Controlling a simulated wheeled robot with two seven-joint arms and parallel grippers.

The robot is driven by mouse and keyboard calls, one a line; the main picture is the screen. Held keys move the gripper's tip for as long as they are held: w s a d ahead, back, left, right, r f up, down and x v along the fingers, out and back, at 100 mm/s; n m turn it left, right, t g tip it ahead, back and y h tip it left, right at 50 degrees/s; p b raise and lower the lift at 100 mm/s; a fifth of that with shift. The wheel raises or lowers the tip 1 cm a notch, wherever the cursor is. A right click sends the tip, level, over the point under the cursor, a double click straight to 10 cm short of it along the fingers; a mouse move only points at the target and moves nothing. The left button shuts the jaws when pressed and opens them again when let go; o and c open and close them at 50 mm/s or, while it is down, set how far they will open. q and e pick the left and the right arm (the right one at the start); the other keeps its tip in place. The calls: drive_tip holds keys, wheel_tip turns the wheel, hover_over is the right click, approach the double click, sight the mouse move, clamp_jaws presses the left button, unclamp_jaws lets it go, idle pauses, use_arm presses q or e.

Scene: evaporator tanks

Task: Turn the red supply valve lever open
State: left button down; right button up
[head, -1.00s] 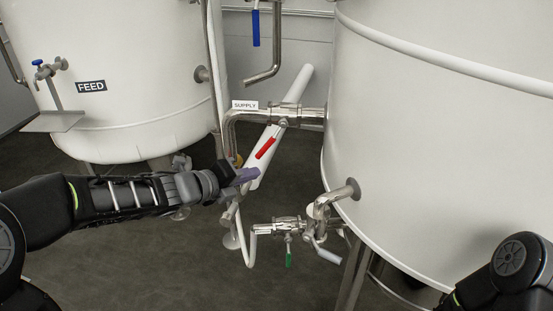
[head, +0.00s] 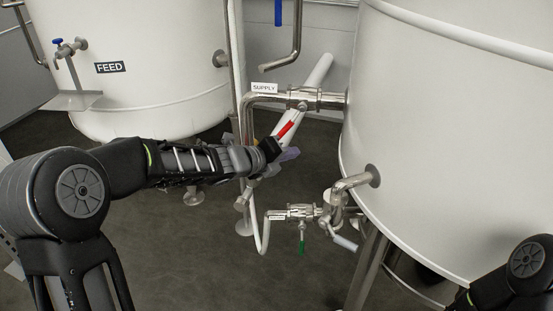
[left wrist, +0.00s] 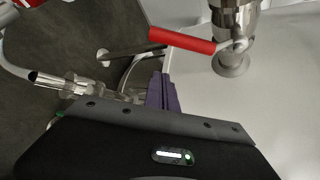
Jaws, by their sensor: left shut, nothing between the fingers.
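The red supply valve lever (head: 287,128) slants down and left from the steel valve (head: 303,98) on the pipe beside the SUPPLY label (head: 264,88). My left gripper (head: 288,154) is just below the lever's lower end, fingers shut and empty. Its wrist hides part of that end in the head view. In the left wrist view the red lever (left wrist: 182,40) lies beyond the purple fingertips (left wrist: 162,92), with a visible gap in the picture. I cannot tell whether they touch. My right gripper is out of view.
A large white tank (head: 450,130) fills the right side. The FEED tank (head: 150,100) stands behind my left arm. A lower pipe with a green-handled valve (head: 302,246) is below the gripper. Dark floor (head: 190,260) is open at lower left.

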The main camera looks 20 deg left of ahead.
sight(288, 124)
use_arm(q)
drive_tip(key=a, duration=0.1)
drive_tip(key=w+a+r+p, duration=0.1)
drive_tip(key=a+r+p, duration=0.1)
drive_tip(key=shift+w, duration=0.3)
drive_tip(key=shift+a+r+p, duration=0.15)
drive_tip(key=shift+r+p, duration=0.05)
drive_tip(key=shift+p, duration=0.45)
